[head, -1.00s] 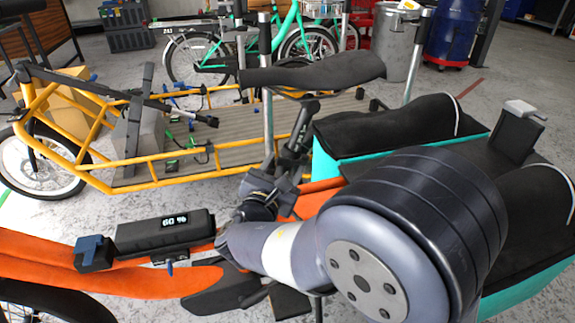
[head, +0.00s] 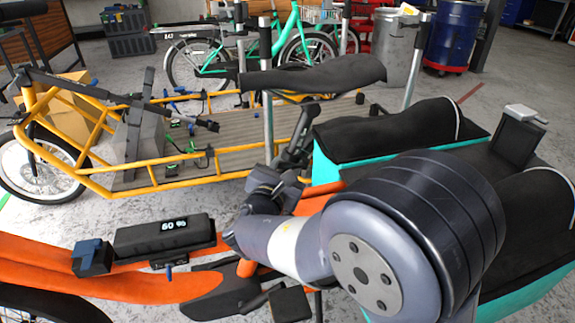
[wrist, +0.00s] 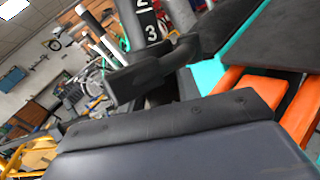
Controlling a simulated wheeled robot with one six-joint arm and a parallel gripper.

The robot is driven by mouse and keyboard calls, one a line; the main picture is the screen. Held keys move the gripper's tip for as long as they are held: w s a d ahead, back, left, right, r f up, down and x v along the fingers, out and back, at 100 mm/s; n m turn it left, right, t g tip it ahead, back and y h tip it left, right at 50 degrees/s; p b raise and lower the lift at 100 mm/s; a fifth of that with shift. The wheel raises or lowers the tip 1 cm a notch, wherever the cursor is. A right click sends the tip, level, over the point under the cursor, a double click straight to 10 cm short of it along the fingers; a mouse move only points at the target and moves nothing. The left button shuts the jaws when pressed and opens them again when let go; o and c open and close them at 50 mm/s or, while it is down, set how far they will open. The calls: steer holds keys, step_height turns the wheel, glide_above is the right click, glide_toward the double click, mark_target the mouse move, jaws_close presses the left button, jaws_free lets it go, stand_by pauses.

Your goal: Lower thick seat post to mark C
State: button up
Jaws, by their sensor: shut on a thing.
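The thick seat post (head: 299,147) is a dark tube under the black saddle (head: 315,73) of the orange cargo bike. It leans slightly, and its lower part is hidden by my gripper and arm. In the wrist view the post (wrist: 145,22) shows white figures, a 3 with part of a 2 above it. Mark C cannot be made out.
A battery box (head: 165,234) reading about 60 % sits on the orange frame (head: 110,277) at left. Black-topped teal cargo boxes (head: 326,170) stand close at right. A yellow cargo bike (head: 160,172) is behind. Floor is free at far right.

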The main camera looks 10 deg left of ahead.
jaws_close()
steer(key=shift+s+a+f+b, duration=0.1)
steer(key=shift+a+f+b, duration=0.1)
steer(key=shift+f+b, duration=0.35)
steer(key=shift+s+a+f+b, duration=0.1)
steer(key=shift+a+f+b, duration=0.15)
steer(key=shift+f, duration=0.5)
steer(key=o, duration=0.8)
jaws_free()
steer(key=shift+r, duration=0.1)
steer(key=shift+o, duration=0.2)
steer(key=s+a+p, duration=0.1)
steer(key=s+p, duration=0.2)
steer(key=s, duration=0.7)
steer(key=shift+s+a, duration=0.35)
